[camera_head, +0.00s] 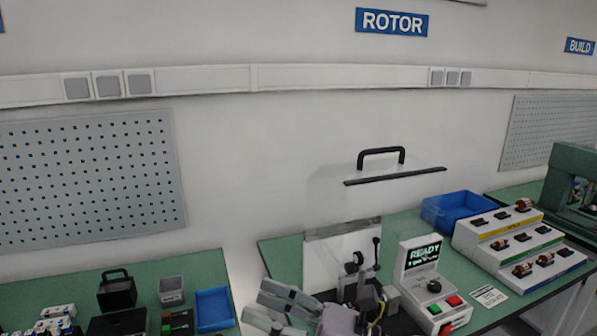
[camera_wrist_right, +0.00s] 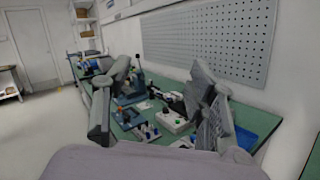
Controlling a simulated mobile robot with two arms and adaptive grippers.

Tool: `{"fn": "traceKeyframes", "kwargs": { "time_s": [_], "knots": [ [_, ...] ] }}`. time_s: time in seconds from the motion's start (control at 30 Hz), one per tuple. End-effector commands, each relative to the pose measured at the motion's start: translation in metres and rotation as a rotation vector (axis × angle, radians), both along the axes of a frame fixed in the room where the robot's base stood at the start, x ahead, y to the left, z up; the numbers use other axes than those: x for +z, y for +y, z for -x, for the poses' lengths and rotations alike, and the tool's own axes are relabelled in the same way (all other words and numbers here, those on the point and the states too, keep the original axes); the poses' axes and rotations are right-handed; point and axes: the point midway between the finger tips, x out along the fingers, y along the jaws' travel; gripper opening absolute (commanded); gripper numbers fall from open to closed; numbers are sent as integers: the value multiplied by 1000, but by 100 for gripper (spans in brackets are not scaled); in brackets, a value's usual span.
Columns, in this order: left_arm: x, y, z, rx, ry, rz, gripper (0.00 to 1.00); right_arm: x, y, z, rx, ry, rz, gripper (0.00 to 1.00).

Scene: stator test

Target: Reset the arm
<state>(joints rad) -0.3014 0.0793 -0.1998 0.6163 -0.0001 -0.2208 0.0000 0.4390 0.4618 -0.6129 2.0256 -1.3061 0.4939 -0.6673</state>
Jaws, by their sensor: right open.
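My right gripper (camera_head: 284,306) shows at the bottom centre of the head view, low in front of the left part of the green rotor bench (camera_head: 411,226). In the right wrist view its two grey fingers stand wide apart, with nothing held between them (camera_wrist_right: 160,92). Beyond the fingers, benches with small devices show at a distance. My left gripper is not in view.
A test box (camera_head: 419,281) with a READY screen stands right of my gripper. A blue bin (camera_head: 459,207) and a stepped parts rack (camera_head: 519,243) stand farther right. The left bench holds a blue tray (camera_head: 214,308) and a black container (camera_head: 117,292).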

Motion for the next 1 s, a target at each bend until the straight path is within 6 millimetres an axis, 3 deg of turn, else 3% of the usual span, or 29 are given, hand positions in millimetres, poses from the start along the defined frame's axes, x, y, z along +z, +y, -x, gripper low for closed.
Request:
{"fn": "traceKeyframes", "kwargs": {
  "time_s": [0.1,0.2,0.27,0.37,0.43,0.57,0.7,0.9,0.93,1.0],
  "knots": [
    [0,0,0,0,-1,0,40,27,-39,-19,-131,295,-377,52],
    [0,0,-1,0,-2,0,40,23,-88,-41,-259,558,-679,52],
    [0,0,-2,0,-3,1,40,7,-120,-52,-341,723,-852,52],
    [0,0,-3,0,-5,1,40,-41,-172,-60,-496,1001,-1123,52],
    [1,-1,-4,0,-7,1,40,-85,-203,-55,-613,1191,-1299,52],
    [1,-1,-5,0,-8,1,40,-170,-242,-20,-842,1509,-1569,52],
    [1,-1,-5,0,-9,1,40,-244,-259,39,-1090,1785,-1777,52],
    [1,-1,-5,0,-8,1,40,-300,-260,118,-1376,2036,-1933,52],
    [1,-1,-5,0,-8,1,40,-305,-259,129,1388,-2025,1909,52],
    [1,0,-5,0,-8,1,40,-316,-257,153,1385,-1958,1820,52]
  ]
}}
